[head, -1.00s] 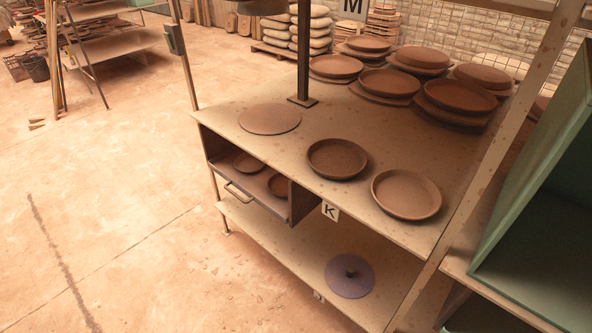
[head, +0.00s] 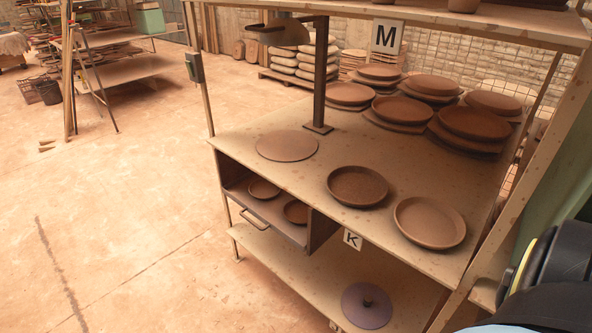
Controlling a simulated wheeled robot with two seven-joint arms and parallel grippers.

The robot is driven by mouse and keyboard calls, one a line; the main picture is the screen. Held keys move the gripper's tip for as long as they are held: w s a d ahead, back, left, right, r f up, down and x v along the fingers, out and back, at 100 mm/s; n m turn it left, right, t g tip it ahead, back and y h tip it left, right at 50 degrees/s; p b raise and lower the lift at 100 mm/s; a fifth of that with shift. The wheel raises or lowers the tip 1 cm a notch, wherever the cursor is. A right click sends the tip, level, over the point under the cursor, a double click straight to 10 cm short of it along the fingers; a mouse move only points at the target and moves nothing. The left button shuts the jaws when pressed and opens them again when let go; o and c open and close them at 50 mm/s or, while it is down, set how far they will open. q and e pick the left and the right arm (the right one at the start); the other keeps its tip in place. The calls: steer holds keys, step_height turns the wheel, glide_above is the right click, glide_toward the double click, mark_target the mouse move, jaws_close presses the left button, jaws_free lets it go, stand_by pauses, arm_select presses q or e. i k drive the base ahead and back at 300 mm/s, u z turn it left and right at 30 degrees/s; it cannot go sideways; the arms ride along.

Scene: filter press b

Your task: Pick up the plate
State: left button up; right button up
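Several brown clay plates are in the head view. A darker rimmed plate (head: 357,186) lies flat near the front edge of the tabletop. A lighter rimmed plate (head: 430,222) lies to its right, apart from it. A flat round disc (head: 287,145) lies at the left of the table. Two small plates, one at the left (head: 264,189) and one at the right (head: 296,212), sit in the open compartment below. The frames do not show which plate is meant. A dark part of my arm shows at the lower right, touching no plate. Neither gripper is in view.
Stacks of plates (head: 474,124) fill the back right of the table (head: 250,130). A dark post (head: 320,80) with a lamp-like head stands at the back. A purple disc with a knob (head: 367,305) lies on the lower shelf. Wooden uprights frame the table; the floor at left is clear.

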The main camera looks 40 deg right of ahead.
mark_target(352, 186)
steer(key=z, duration=0.05)
steer(key=i, duration=1.05)
steer(key=z, duration=0.55)
